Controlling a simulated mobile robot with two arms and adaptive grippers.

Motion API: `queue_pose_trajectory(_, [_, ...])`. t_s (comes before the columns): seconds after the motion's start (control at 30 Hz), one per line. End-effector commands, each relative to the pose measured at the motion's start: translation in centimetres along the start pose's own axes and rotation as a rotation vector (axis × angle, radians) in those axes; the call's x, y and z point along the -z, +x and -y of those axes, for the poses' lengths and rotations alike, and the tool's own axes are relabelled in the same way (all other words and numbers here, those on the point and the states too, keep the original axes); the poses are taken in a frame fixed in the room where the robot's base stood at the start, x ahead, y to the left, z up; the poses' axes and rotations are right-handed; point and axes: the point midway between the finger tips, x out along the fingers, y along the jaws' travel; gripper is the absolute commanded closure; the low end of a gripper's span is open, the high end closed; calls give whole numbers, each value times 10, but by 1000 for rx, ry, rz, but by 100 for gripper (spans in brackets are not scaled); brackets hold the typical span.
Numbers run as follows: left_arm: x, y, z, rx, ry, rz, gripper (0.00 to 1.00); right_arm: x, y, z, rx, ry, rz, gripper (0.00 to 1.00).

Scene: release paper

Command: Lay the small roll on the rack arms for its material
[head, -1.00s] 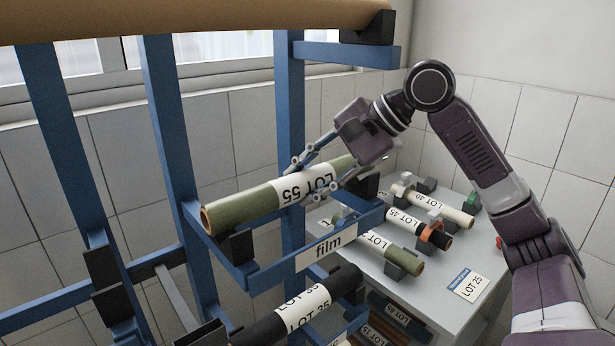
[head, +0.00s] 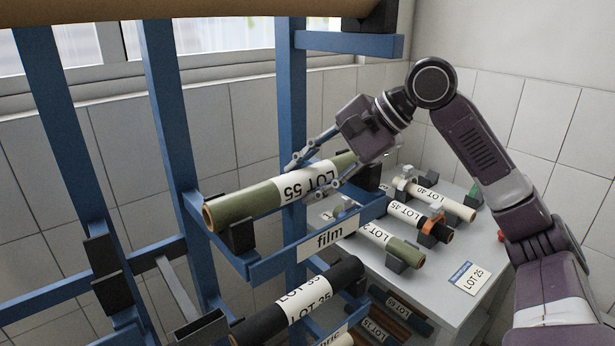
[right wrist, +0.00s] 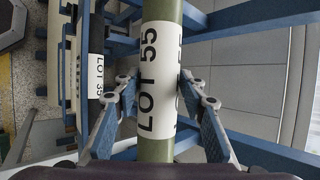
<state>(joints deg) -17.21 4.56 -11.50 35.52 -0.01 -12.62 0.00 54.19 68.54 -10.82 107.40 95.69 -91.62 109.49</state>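The small roll is green with a white LOT 55 label (head: 244,205). It lies along the blue rack arms marked film (head: 262,270), over a dark cradle (head: 238,236) at its near end and another (head: 368,176) near its far end. It appears to sit in them. My right gripper (head: 308,177) straddles the label from above. In the right wrist view the roll (right wrist: 161,25) runs between the two fingers (right wrist: 159,80), whose tips lie close against both sides. The shut looks light; contact is hard to make out. My left gripper is not in view.
A black LOT 35 roll (head: 262,325) lies on lower arms. A grey table (head: 440,285) at the right holds several rolls on blocks and a LOT 25 card (head: 471,278). A large brown roll (head: 190,8) lies overhead. Blue uprights (head: 168,110) stand left of the gripper.

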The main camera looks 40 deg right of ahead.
Motion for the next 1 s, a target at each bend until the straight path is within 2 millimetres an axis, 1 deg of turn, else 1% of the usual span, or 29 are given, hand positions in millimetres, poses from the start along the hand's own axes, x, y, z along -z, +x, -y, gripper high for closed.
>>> queue_pose_trajectory(0.03, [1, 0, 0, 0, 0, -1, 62, 0, -1, 1, 2, 0, 0, 55])
queue_pose_trajectory(0.13, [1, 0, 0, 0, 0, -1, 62, 0, -1, 1, 1, 0, 0, 44])
queue_pose_trajectory(0.4, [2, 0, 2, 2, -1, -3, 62, 0, 0, -1, -3, 1, -1, 44])
queue_pose_trajectory(0.53, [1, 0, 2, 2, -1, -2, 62, 0, -9, 0, -1, 1, -1, 44])
queue_pose_trajectory(0.67, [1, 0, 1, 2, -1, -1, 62, 1, -32, 1, 3, 1, -3, 44])
queue_pose_trajectory(0.9, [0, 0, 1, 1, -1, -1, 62, 0, -85, 1, 5, 0, -2, 44])
queue_pose_trajectory(1.0, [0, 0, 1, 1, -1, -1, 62, 0, -102, 1, 5, 0, -1, 44])
